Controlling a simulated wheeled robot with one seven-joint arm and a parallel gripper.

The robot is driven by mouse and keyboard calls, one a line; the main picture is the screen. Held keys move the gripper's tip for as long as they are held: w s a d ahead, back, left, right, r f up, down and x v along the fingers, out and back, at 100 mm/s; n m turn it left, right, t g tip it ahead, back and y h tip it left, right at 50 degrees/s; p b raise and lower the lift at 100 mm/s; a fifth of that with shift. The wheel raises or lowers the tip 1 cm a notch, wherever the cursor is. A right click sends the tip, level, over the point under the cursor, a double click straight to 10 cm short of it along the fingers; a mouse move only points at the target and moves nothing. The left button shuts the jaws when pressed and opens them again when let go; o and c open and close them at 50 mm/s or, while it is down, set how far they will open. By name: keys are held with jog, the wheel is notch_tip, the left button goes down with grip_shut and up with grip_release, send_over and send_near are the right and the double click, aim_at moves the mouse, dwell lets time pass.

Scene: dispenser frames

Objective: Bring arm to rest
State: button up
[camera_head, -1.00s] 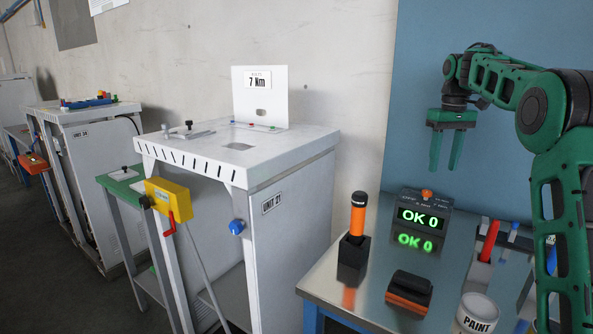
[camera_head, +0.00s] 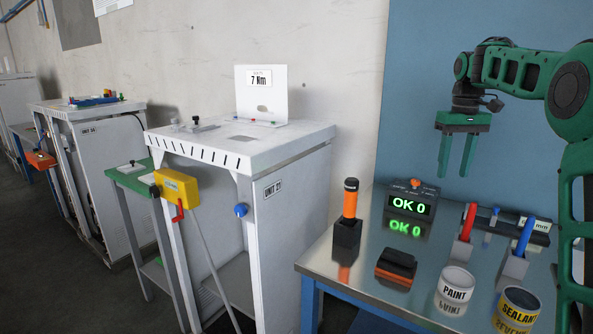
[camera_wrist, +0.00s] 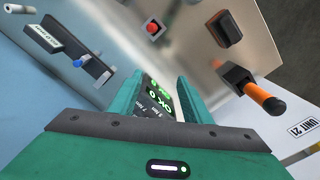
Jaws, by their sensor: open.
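My green arm reaches in from the right edge of the head view. My gripper (camera_head: 457,172) hangs with its fingers pointing down, above the back of the metal table (camera_head: 352,286). The two fingers are apart with nothing between them. In the wrist view the open fingers (camera_wrist: 181,98) frame a small display box, which stands farther off. That display box (camera_head: 411,207) reads "OK 0" in green and has an orange knob on top. It stands on the table to the left of and below my gripper, apart from it.
An orange-handled tool (camera_head: 350,200) stands in a black holder. A black and orange block (camera_head: 396,264), a paint can (camera_head: 455,288), a sealant can (camera_head: 517,309), and red (camera_head: 468,222) and blue (camera_head: 524,236) markers in holders share the table. A white cabinet (camera_head: 290,215) stands left.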

jog(key=s+f+m, duration=0.2)
jog(key=s+f, duration=0.3)
jog(key=s, duration=0.9)
jog(key=s+a+f+m, duration=0.1)
jog(key=s+f+m, duration=0.2)
jog(key=s, duration=1.2)
jog(key=s+f+m, duration=0.2)
jog(key=s+f, duration=0.7)
jog(key=s, duration=0.6)
jog(key=shift+a, duration=0.25)
jog(key=shift+w+f, duration=0.25)
jog(key=shift+w, duration=0.45)
